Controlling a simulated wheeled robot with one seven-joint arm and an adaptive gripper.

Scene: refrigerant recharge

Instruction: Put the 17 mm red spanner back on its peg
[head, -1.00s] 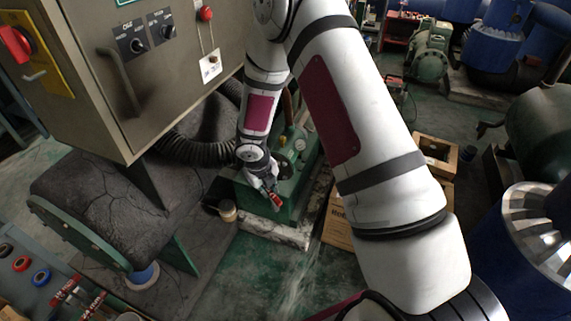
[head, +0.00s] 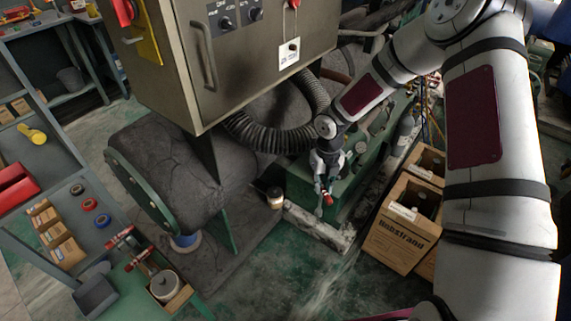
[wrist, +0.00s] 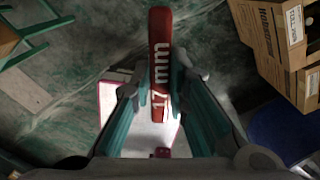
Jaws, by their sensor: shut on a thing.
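My gripper (head: 322,183) hangs pointing down near the middle of the head view, in front of the green machine base. It is shut on the red spanner (head: 328,199), whose red end shows below the fingers. In the wrist view the spanner (wrist: 160,50) lies between the two teal fingers, with "17 mm" in white on its red face. Two other red tools (head: 120,238) are at the green bench on the lower left. I cannot make out an empty peg there.
A grey cabinet (head: 240,75) and a black ribbed hose (head: 265,132) stand behind and left of the gripper. A dark cracked casing (head: 165,170) lies between gripper and bench. Cardboard boxes (head: 398,225) stand on the right. Floor in front is clear.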

